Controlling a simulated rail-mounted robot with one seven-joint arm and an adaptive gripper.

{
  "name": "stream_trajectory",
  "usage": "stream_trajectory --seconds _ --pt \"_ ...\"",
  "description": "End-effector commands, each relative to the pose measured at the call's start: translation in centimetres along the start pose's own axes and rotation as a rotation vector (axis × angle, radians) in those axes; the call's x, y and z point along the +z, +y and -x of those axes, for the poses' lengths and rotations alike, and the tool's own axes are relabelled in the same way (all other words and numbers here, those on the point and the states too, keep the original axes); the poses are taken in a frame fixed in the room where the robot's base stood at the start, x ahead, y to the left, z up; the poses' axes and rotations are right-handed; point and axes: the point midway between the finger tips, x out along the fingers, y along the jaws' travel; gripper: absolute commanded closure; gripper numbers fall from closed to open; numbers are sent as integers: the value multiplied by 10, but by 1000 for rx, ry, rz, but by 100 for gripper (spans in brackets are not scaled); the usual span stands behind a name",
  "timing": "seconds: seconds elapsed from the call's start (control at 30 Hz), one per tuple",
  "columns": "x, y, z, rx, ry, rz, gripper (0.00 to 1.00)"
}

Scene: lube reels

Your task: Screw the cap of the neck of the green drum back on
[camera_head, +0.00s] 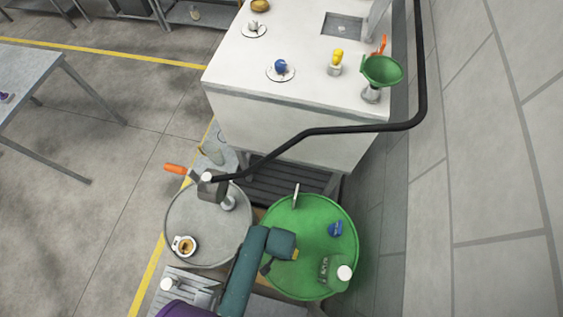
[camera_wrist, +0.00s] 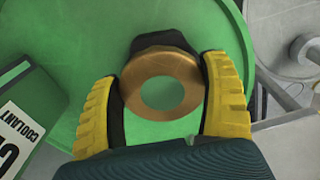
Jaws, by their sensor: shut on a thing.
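The green drum (camera_head: 312,212) stands at the lower middle of the head view, and its lid also fills much of the wrist view (camera_wrist: 65,25). My gripper (camera_head: 290,252) is over the drum's lid. In the wrist view its yellow-tipped fingers (camera_wrist: 165,100) are shut on the sides of a brass-coloured ring-shaped piece (camera_wrist: 136,82). Green shows through the ring's round hole. I cannot tell whether the ring is the cap or the neck, or whether it touches the lid. A small blue piece (camera_head: 336,229) sits on the lid, right of my gripper.
Behind is a white counter (camera_head: 300,50) with a green funnel (camera_head: 382,70). A wall is right.

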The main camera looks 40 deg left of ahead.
Motion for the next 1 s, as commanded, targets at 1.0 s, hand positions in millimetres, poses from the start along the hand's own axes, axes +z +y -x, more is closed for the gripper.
stream_trajectory --seconds 1.0 --pt "-1 -1 -7 0 0 -147 59"
